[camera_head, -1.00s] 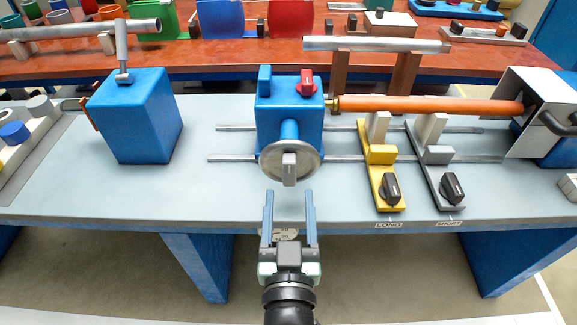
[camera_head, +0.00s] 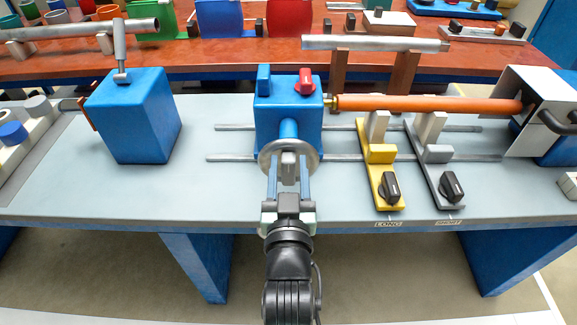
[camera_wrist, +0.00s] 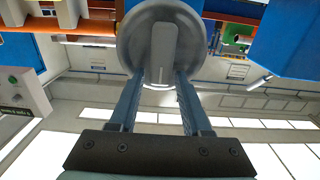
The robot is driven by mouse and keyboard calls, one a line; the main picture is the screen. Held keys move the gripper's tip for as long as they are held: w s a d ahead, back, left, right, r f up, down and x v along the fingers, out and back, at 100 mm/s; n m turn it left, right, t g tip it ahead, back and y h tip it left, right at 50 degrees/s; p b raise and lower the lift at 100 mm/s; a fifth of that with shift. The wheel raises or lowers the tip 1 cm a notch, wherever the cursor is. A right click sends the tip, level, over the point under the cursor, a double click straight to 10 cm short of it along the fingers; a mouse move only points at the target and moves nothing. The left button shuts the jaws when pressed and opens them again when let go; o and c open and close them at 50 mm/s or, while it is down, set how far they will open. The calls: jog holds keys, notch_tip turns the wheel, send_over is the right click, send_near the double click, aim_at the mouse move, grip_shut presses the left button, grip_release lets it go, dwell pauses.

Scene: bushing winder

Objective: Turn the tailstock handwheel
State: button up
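The tailstock is a blue block (camera_head: 306,113) on two rails, with a blue lever and a red knob on top. Its grey round handwheel (camera_head: 265,151) faces me, with an upright grip bar (camera_head: 289,166) across its middle. The wheel fills the upper middle of the wrist view (camera_wrist: 133,42), and its bar (camera_wrist: 163,52) stands upright there too. My gripper (camera_head: 288,168) is at the wheel's front, open, with one finger on each side of the bar. Gaps appear between fingers and bar. Whether the fingertips touch the wheel face I cannot tell.
An orange rod (camera_head: 430,104) runs right from the tailstock. A yellow stand (camera_head: 381,180) and a grey stand (camera_head: 436,178) with black knobs sit to the right. A blue box (camera_head: 140,115) with a lever stands left. The bench front (camera_head: 220,205) is clear.

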grip_shut()
jog(key=shift+d, duration=0.1)
jog(key=m, duration=0.2)
jog(key=m+p, duration=0.1)
jog(key=shift+d+m, duration=0.35)
jog(key=shift+m, duration=0.05)
jog(key=m, duration=0.1)
jog(key=m+p, duration=0.1)
jog(key=m, duration=0.1)
jog(key=shift+d+f+m, duration=0.25)
jog(key=shift+d+m, duration=0.05)
jog(key=shift+d, duration=0.1)
jog(key=shift+d+f+m+p, duration=0.15)
jog(key=shift+f+m+p, duration=0.15)
jog(key=shift+m, duration=0.9)
jog(key=shift+d+f+m+p, duration=0.15)
jog(key=shift+m+p, duration=0.2)
jog(key=shift+m, duration=0.85)
jog(key=shift+d+f+m+p, duration=0.15)
jog(key=shift+f+m+p, duration=0.15)
jog(key=shift+m, duration=0.9)
